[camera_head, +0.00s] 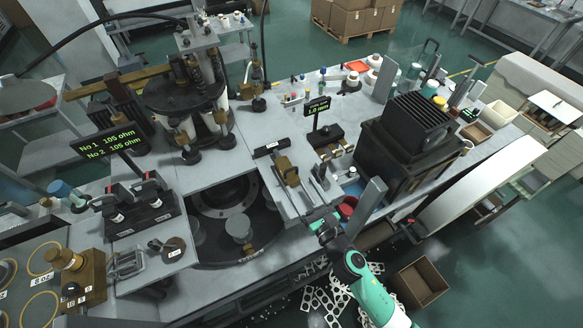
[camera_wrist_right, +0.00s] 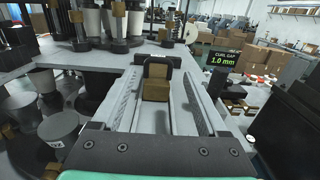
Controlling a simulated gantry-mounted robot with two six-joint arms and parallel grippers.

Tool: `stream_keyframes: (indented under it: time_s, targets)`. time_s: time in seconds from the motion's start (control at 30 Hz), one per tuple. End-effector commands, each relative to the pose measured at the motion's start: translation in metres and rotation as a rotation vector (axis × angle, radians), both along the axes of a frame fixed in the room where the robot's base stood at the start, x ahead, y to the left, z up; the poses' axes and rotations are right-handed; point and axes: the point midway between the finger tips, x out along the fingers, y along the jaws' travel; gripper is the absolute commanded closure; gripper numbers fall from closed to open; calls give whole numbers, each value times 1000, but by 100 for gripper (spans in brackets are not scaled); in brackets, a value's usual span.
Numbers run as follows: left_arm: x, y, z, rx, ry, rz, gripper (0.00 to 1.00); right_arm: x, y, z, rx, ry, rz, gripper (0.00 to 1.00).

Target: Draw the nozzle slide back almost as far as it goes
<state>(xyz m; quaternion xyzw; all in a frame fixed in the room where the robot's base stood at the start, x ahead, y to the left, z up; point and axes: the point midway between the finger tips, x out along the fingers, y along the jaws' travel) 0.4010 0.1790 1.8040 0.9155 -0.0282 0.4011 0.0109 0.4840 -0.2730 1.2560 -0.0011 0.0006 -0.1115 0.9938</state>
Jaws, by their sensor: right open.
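The nozzle slide shows in the right wrist view as a brass block (camera_wrist_right: 155,90) with a black handle frame (camera_wrist_right: 143,70), on a pale grey track (camera_wrist_right: 152,122). In the head view the brass block (camera_head: 287,170) sits on its track, right of the round dark machine well. My right gripper (camera_wrist_right: 163,76) is open, its two long grey fingers on either side of the block with gaps visible. In the head view my right gripper (camera_head: 316,217) is near the front end of the track. My left gripper is not in view.
A "1.0 mm" display (camera_head: 318,107) stands behind the slide. A large black finned unit (camera_head: 412,130) stands to the right. A red-topped container (camera_head: 346,208) is close to my right gripper. Brass-tipped machine posts (camera_wrist_right: 117,25) stand beyond the slide.

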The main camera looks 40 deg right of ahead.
Motion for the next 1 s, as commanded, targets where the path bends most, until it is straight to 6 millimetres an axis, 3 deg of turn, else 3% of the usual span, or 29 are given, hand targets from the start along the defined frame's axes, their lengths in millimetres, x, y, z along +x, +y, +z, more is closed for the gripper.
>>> stream_keyframes:
  time_s: [0.1, 0.3, 0.7, 1.0]
  targets:
    - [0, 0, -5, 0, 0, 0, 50, 29, -7, -1, 2, -4, -2, 23]
    - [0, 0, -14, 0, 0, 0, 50, 64, -15, -1, 2, -2, -1, 23]
    - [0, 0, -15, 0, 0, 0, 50, 75, -17, 0, 2, -1, -1, 25]
    - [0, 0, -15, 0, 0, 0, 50, 74, -18, 0, 2, 0, -2, 79]
